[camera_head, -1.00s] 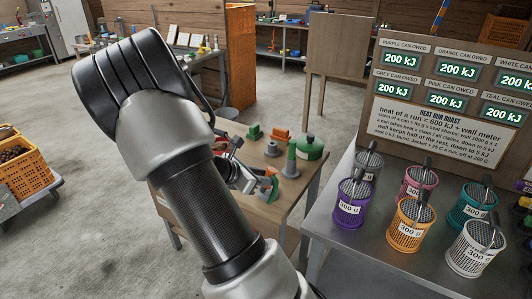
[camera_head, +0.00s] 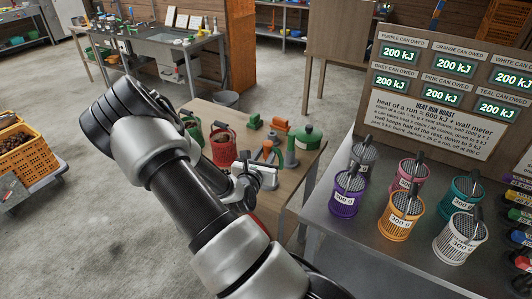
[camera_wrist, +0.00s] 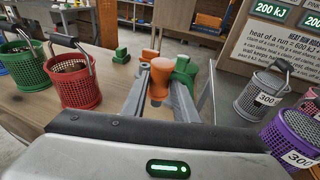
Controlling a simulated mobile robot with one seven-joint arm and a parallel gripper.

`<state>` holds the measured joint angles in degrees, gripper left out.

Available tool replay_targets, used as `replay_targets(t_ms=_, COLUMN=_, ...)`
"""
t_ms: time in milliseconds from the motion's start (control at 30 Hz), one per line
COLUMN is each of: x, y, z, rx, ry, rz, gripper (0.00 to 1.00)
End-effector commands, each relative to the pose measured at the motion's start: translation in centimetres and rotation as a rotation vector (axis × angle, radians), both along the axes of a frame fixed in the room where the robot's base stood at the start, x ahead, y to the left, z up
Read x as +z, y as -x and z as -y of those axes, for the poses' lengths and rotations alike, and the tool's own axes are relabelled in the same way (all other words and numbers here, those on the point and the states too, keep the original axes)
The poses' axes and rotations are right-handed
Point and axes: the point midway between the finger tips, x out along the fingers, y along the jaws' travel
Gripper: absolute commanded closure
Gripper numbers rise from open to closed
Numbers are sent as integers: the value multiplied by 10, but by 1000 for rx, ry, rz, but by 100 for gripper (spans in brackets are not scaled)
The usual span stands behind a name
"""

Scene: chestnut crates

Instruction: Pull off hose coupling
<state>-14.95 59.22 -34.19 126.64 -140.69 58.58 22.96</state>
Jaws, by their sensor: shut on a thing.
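My gripper (camera_wrist: 158,92) reaches forward over the wooden table (camera_wrist: 40,104), its two grey fingers apart with an orange, round-ended piece between their tips. I take this piece for the hose coupling (camera_wrist: 158,82); its far side and any hose are hidden. In the head view my gripper (camera_head: 268,160) is low over the table, with orange and green showing at its tips. A grey upright post (camera_head: 291,152) with a wide foot stands just right of the tips. I cannot tell whether the piece touches the post.
A red basket (camera_wrist: 74,84) and a green basket (camera_wrist: 24,70) stand left of my gripper. A green block (camera_head: 254,123), an orange block (camera_head: 274,125) and a green lidded pot (camera_head: 308,137) are behind. Several mesh cans, one purple (camera_head: 346,192), crowd the metal bench at right.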

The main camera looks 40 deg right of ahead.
Motion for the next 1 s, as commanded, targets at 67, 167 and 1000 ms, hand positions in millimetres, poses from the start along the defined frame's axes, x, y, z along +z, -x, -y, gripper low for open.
replay_targets(t_ms=67, x=1, y=0, z=0, rx=-1, ry=0, rz=1, gripper=100)
replay_targets(t_ms=167, x=3, y=0, z=0, rx=-2, ry=-3, rz=0, gripper=100)
replay_targets(t_ms=1000, x=-56, y=1, z=-1, rx=-2, ry=-4, rz=-3, gripper=100)
